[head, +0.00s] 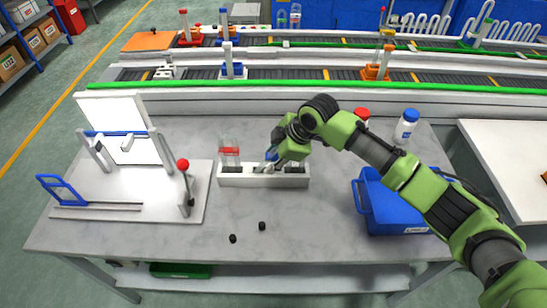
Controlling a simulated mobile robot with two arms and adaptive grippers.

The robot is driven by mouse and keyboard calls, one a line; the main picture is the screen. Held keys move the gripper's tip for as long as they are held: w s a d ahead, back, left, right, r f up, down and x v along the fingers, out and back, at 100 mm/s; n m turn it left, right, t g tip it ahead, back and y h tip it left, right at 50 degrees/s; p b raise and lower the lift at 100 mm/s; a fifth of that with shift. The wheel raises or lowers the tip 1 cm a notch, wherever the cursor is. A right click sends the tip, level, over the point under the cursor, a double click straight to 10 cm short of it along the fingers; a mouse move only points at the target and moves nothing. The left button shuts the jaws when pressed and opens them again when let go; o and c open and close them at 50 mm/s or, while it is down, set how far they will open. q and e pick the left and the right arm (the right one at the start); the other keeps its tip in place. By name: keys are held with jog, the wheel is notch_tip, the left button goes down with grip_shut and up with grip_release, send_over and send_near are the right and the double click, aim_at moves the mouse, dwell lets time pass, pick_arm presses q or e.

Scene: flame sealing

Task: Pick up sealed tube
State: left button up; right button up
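A clear tube with a red band (229,151) stands upright in the left part of a white rack (237,181) on the grey table. My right gripper (272,160) is low over the right part of the rack, its fingers pointing down and left. A small blue thing (271,154) shows at the fingers, possibly a second tube; most of it is hidden. I cannot tell whether the fingers are closed on it. Which tube is sealed does not show clearly. My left gripper is not in view.
A sealing stand (128,190) with a red knob stands left of the rack. A blue bin (400,205) is at the right, with white bottles (405,128) behind it. Two small black pieces lie in front of the rack. Conveyors (300,80) run behind the table.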

jog(key=shift+f, duration=0.1)
grip_shut()
